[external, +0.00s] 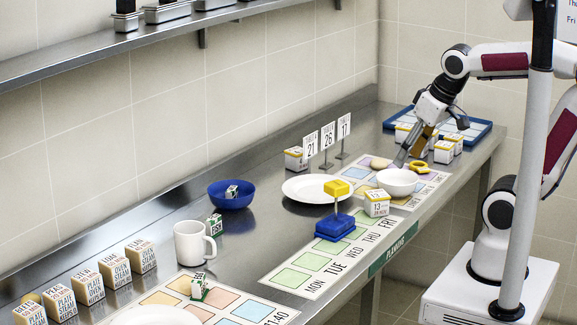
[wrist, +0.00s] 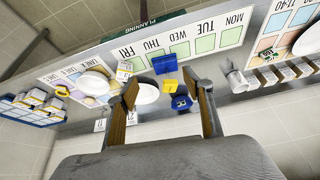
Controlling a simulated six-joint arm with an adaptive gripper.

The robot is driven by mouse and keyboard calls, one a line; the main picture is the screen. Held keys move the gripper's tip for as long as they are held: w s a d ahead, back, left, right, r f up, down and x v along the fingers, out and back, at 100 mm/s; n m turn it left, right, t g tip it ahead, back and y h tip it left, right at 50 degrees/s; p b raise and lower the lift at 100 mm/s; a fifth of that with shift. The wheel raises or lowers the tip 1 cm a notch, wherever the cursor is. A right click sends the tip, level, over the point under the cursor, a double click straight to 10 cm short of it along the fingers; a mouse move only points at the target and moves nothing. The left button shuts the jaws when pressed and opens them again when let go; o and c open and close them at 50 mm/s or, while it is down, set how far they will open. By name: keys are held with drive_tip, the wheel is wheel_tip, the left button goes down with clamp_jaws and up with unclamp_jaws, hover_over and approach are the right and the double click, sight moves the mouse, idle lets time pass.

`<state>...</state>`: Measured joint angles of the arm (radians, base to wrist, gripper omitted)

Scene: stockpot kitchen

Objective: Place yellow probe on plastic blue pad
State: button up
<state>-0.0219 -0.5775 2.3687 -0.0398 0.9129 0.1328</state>
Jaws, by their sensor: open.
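The yellow probe (external: 337,187) has a yellow block-like top on a thin upright stem. Its stem rises from the blue pad (external: 335,228), where its lower end appears to stand. In the wrist view, the yellow top (wrist: 170,85) shows just beside the blue pad (wrist: 165,63), between my spread fingers but farther off. My gripper (external: 414,150) is open and empty, above the right part of the counter near a white bowl, well to the right of the probe. Whether the stem's end touches the pad is too small to tell.
A white plate (external: 313,188) and small signs (external: 327,137) stand behind the probe. A labelled box (external: 377,204) is to its right. The white bowl (external: 397,182), yellow ring-shaped item (external: 419,168) and blue tray (external: 478,127) are near my gripper. A blue bowl (external: 231,195) and mug (external: 190,243) stand left.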

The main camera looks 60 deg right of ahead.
drive_tip(key=shift+n+t, duration=0.3)
drive_tip(key=shift+n, duration=0.2)
drive_tip(key=shift+s+a+f, duration=0.1)
drive_tip(key=shift+s+f, duration=0.2)
drive_tip(key=shift+s, duration=0.45)
drive_tip(key=shift+s+f, duration=0.25)
drive_tip(key=shift+s, duration=0.45)
drive_tip(key=shift+s+a+f, duration=0.1)
drive_tip(key=shift+s+f, duration=0.2)
drive_tip(key=shift+s, duration=0.45)
